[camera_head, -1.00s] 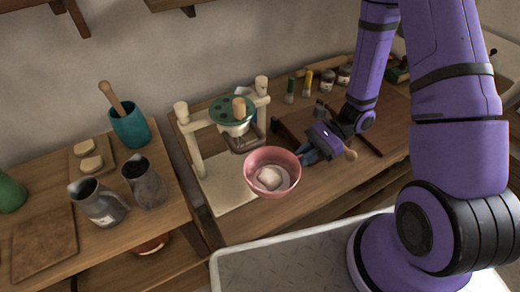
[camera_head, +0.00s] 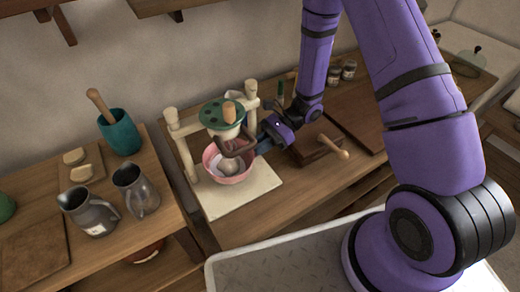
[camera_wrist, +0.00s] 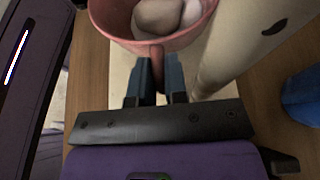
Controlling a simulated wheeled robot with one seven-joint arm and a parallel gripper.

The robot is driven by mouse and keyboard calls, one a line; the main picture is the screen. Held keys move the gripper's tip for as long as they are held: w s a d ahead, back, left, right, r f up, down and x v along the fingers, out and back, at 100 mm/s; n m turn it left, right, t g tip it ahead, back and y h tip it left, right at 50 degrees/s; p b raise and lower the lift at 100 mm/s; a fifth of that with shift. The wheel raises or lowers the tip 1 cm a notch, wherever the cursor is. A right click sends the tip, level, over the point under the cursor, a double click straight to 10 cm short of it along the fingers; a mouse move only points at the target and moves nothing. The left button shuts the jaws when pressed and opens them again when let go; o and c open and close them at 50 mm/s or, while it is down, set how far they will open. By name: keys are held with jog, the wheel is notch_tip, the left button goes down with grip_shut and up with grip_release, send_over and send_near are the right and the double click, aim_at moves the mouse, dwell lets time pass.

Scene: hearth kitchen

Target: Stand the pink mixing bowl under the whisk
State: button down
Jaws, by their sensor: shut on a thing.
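The pink mixing bowl (camera_head: 236,179) holds pale lumps and is over the cream base (camera_head: 262,187) of the whisk stand. The whisk (camera_head: 236,146) hangs below the stand's green disc (camera_head: 222,114) and overlaps the back of the bowl in the head view. I cannot tell whether the bowl touches the base. My gripper (camera_head: 258,147) is at the bowl's right side. In the wrist view my gripper (camera_wrist: 158,80) is shut on a narrow part of the bowl (camera_wrist: 125,22), whose far side is cut off.
The stand's cream posts (camera_head: 186,150) flank the bowl closely. Two grey jugs (camera_head: 135,191), a teal pot (camera_head: 120,133) and a brown board (camera_head: 35,240) are on the left counter. A wooden-handled tool (camera_head: 333,147) lies to the right. The base's front right is bare.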

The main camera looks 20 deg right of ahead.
jog(key=shift+f, duration=1)
jog(key=c, duration=1.4)
grip_release()
jog(key=shift+f, duration=0.1)
jog(key=shift+d+r, duration=0.15)
jog(key=shift+r, duration=0.05)
jog(key=v, duration=1.1)
jog(key=shift+w+d, duration=0.1)
jog(key=shift+d, duration=0.25)
